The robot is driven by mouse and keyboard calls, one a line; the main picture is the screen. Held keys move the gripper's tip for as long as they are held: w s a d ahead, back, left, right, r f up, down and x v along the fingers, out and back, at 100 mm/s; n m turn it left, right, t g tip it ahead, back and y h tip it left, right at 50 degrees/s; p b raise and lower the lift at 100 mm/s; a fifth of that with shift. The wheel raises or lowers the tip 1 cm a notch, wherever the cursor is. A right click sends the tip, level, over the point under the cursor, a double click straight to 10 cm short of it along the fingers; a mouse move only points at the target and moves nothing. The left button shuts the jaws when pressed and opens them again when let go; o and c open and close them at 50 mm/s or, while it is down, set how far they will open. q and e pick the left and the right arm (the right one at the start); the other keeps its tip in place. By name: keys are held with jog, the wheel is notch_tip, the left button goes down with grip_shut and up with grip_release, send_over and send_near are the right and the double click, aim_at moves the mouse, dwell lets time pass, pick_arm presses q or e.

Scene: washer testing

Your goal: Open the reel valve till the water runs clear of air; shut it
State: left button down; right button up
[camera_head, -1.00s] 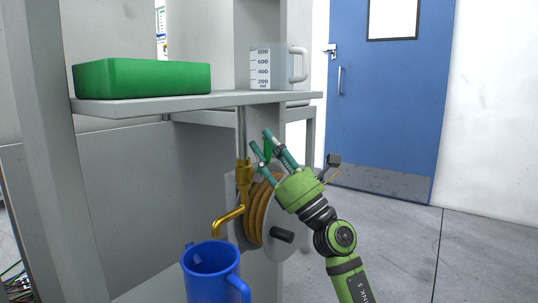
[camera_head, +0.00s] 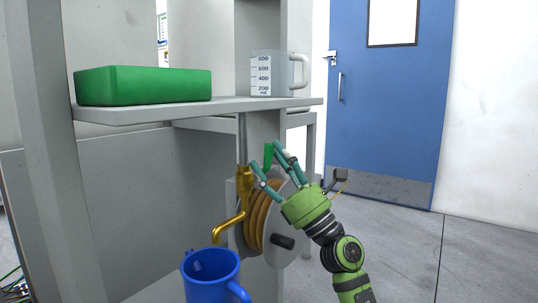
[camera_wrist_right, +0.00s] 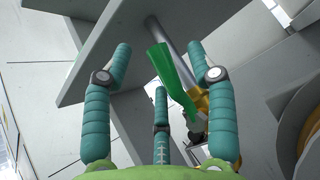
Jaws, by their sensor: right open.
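The reel valve is a brass fitting (camera_head: 244,181) under the shelf, with a green lever (camera_head: 268,155) sticking up. A bent brass spout (camera_head: 232,224) points down over a blue jug (camera_head: 209,266). No water shows at its mouth. My right gripper (camera_head: 265,161) is open, its fingers around or in front of the lever. In the right wrist view the lever (camera_wrist_right: 172,80) lies between the spread fingers (camera_wrist_right: 160,50), and the brass part (camera_wrist_right: 222,108) is partly behind a finger. I cannot tell whether any finger touches the lever. My left gripper is out of view.
The hose reel (camera_head: 282,259) stands just below my right gripper. A shelf (camera_head: 225,108) overhangs the valve, carrying a green box (camera_head: 144,85) and a measuring jug (camera_head: 272,74). A steel pipe (camera_head: 242,140) runs down from it. Open floor lies right.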

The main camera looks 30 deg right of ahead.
jog(key=v, duration=1)
dwell(7.0)
